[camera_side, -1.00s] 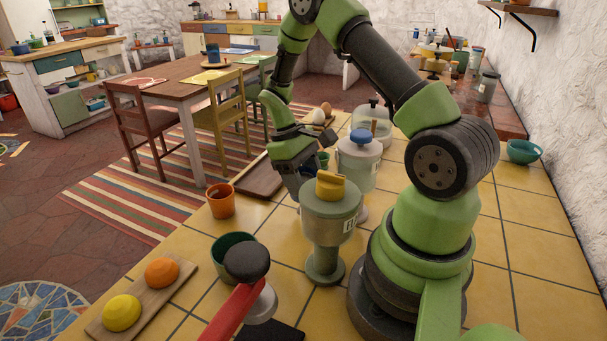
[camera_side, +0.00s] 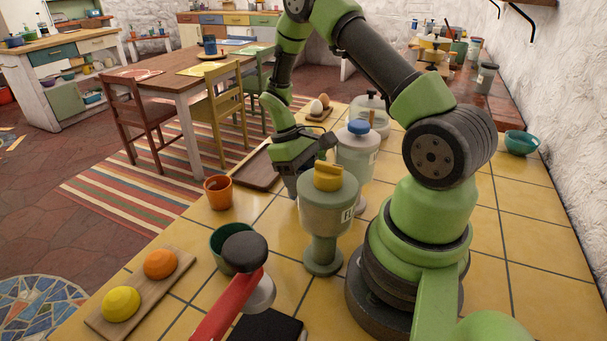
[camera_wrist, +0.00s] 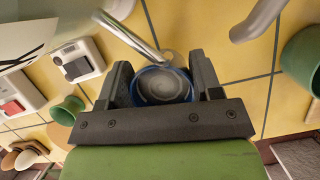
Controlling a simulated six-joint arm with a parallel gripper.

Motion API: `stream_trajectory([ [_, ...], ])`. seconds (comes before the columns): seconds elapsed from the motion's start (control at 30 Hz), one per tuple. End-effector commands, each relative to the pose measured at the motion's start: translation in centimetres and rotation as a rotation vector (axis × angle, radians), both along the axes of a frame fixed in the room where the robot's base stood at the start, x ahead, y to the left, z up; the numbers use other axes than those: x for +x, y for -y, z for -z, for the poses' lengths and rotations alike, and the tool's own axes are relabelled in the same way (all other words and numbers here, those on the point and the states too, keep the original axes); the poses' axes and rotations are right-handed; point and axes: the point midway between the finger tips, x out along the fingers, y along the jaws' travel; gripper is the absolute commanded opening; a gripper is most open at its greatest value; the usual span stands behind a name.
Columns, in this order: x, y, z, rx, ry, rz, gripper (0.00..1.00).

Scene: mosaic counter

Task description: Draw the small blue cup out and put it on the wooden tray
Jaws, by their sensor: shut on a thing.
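My gripper (camera_wrist: 165,78) is shut on the small blue cup (camera_wrist: 160,86), whose round blue rim and grey inside show between the two fingers in the wrist view. In the side view my gripper (camera_side: 291,188) is low behind the grey-green canister with the yellow lid, and the cup is hidden there. The wooden tray (camera_side: 258,172) lies on the tiled counter to the left of my gripper, flat, with its visible part empty.
The yellow-lidded canister (camera_side: 325,215) and a blue-lidded canister (camera_side: 356,160) stand close to my gripper. An orange cup (camera_side: 218,193) is near the tray. A green cup (camera_wrist: 68,109) shows in the wrist view. A board (camera_side: 140,295) holds yellow and orange pieces.

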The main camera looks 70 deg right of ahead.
Motion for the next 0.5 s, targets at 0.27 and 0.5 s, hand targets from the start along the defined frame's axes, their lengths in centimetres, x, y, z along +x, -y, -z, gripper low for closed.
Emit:
stream_trajectory([
  [0.27,-0.91,-0.5,0.81,0.016,-0.031,0.012,0.03],
  [0.5,-1.01,-0.5,1.27,0.015,-0.029,0.011,0.02],
])
